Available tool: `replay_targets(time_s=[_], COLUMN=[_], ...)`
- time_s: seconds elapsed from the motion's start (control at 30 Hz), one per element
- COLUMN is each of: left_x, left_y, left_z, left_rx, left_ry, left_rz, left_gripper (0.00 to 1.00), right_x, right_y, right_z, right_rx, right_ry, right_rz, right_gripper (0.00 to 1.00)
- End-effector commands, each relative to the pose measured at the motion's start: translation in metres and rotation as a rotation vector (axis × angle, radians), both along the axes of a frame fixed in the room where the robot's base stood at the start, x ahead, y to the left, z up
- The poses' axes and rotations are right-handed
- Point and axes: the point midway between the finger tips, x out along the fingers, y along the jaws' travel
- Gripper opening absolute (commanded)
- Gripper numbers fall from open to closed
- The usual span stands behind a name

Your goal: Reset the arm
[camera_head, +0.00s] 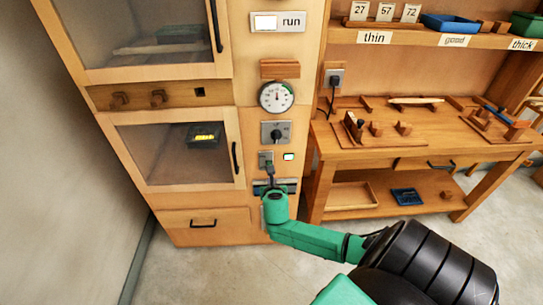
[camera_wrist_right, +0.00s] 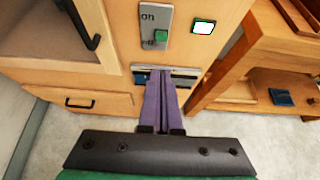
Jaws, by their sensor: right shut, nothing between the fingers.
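My right arm comes in from the lower right in the head view. My right gripper (camera_wrist_right: 160,74) is shut with nothing between its purple fingers. Its fingertips are in front of a metal slot plate (camera_wrist_right: 190,71) on the cabinet front; whether they touch it I cannot tell. In the head view the gripper (camera_head: 270,172) is partly hidden by my green wrist. Above the slot are a panel with a green switch (camera_wrist_right: 161,37) marked "on" at its top and a lit, green-rimmed indicator (camera_wrist_right: 203,27). My left gripper is not in view.
The wooden cabinet has two glazed doors (camera_head: 176,155) and a drawer (camera_head: 203,222). A dial gauge (camera_head: 276,97) sits above a knob panel (camera_head: 276,132). On the right, a workbench (camera_head: 420,150) holds tools under a labelled shelf (camera_head: 450,40). Open floor (camera_head: 220,275) lies in front.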

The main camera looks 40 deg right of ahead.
Motion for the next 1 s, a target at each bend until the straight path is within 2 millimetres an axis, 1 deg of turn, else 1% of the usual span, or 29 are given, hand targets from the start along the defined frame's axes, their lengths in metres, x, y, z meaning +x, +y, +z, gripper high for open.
replay_targets(time_s=[0.43, 0.47, 0.5, 0.57, 0.67, 0.7, 0.77, 0.8, 0.87, 0.9, 0.97, 1.0], left_x=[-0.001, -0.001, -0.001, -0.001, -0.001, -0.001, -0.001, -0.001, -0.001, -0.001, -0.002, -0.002], left_y=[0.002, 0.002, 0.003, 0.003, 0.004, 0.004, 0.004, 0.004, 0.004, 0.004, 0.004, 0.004], left_z=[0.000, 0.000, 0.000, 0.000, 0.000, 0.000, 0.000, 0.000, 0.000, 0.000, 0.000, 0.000], left_rx=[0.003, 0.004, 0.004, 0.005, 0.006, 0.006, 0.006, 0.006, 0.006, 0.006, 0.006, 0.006], left_ry=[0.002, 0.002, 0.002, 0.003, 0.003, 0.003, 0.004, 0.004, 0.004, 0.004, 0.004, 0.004], left_rz=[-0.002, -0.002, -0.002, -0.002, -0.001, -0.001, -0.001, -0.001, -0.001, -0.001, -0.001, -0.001], left_gripper=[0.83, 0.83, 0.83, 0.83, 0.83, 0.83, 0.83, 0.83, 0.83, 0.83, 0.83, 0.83], right_x=[0.000, -0.001, -0.005, -0.015, -0.052, -0.073, -0.109, -0.135, -0.177, -0.207, -0.252, -0.282], right_y=[0.000, -0.001, -0.001, -0.002, -0.001, 0.003, 0.011, 0.020, 0.034, 0.046, 0.066, 0.079], right_z=[-0.002, -0.005, -0.013, -0.038, -0.106, -0.138, -0.183, -0.210, -0.247, -0.269, -0.298, -0.313], right_rx=[0.003, 0.014, 0.043, 0.135, 0.393, 0.516, 0.695, 0.806, 0.954, 1.042, 1.154, 1.213], right_ry=[0.000, 0.001, 0.002, 0.004, -0.001, -0.007, -0.022, -0.035, -0.060, -0.080, -0.120, -0.151], right_rz=[-0.002, -0.008, -0.027, -0.081, -0.267, -0.375, -0.555, -0.683, -0.889, -1.034, -1.260, -1.411], right_gripper=[0.00, 0.00, 0.00, 0.00, 0.00, 0.00, 0.00, 0.00, 0.00, 0.00, 0.00, 0.00])
